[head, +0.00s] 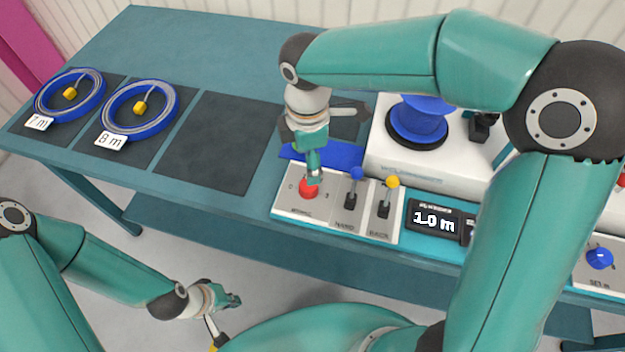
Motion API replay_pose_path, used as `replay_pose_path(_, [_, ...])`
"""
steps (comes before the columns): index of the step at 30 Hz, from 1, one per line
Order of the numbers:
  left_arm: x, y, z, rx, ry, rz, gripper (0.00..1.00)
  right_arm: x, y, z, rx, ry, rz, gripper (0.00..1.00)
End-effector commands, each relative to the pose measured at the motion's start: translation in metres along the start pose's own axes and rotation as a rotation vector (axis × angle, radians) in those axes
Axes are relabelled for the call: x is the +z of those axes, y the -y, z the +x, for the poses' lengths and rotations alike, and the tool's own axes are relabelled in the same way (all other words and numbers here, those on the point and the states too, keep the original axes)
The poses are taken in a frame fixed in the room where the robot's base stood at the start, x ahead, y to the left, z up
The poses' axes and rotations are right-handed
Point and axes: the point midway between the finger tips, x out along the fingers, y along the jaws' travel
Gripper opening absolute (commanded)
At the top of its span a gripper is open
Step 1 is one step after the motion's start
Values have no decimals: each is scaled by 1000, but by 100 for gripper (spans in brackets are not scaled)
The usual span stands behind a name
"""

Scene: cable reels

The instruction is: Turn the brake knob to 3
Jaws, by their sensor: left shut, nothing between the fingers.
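A round red knob (308,189) sits on the left part of a pale control panel (287,205), with small marks on both sides; its caption is too small to read. My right gripper (314,176) points down onto this knob, its fingertips at or just above the top. I cannot tell whether the fingers grip it, and they hide part of the knob and any pointer. My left gripper (236,300) is shut and empty, low in front of the bench and away from the panel.
Levers with blue (356,173) and yellow (392,182) balls stand just right of the red knob. A display (434,219) reads 1.0 m. A blue knob (599,258) is far right. Cable coils (68,95) (139,111) lie on the left mats. My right arm hides part of the machine.

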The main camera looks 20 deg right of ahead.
Motion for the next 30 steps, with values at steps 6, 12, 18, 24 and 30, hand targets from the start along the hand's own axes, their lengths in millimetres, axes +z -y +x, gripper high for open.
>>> replay_pose_path(6, [0,1,2,0,0,0,0,-1,0,48,-5,2,-3,67])
replay_pose_path(12, [0,1,2,0,0,0,0,-1,0,76,-2,1,-3,67])
replay_pose_path(18, [0,1,3,0,0,0,0,-1,0,87,0,-1,-2,67])
replay_pose_path(24, [0,1,3,0,0,0,0,-2,0,88,1,-1,-2,67])
replay_pose_path(30, [0,1,3,0,0,0,0,-2,0,87,1,-1,-3,45])
